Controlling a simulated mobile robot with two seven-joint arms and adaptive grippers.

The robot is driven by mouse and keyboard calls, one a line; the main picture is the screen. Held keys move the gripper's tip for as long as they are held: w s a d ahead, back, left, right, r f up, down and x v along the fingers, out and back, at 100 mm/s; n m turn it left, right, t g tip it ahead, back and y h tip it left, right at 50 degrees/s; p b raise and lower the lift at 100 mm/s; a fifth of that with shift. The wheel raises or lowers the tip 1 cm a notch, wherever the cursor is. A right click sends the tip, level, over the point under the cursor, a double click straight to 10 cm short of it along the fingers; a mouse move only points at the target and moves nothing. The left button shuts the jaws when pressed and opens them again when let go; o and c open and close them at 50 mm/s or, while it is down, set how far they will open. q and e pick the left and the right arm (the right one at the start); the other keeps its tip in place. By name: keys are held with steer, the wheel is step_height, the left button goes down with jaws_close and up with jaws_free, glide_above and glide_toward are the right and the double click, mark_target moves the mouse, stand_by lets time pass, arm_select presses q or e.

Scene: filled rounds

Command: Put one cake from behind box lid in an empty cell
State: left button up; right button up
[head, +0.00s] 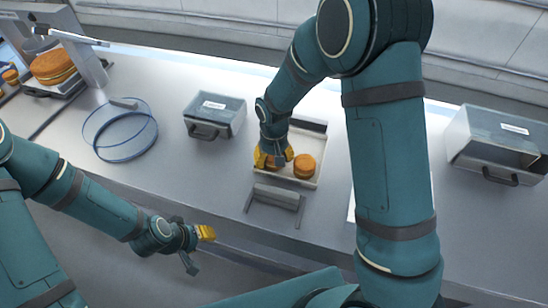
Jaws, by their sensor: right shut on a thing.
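My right gripper (272,160) reaches down into a shallow pale tray (318,128). Its yellow fingertips are shut on an orange round cake (279,162), mostly hidden by the fingers. Another orange cake (304,166) sits in the tray just right of the gripper. I cannot tell whether the held cake still touches the tray floor. My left gripper (198,248) is open and empty, low in front of the counter edge. I cannot clearly tell which part is the box lid, and no cell divisions can be made out.
A grey box with a handle (215,116) stands left of the tray, and a larger one (497,143) at the right. A grey bracket-like piece (275,195) lies before the tray. Blue hoops (120,130) and a stand with a large orange round (53,67) are left.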

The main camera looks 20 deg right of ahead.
steer(key=shift+f, duration=0.3)
steer(key=o, duration=0.8)
steer(key=shift+o, duration=0.2)
steer(key=shift+r, duration=0.15)
step_height(320, 180, up, 12)
steer(key=shift+r, duration=0.2)
steer(key=shift+f, duration=0.1)
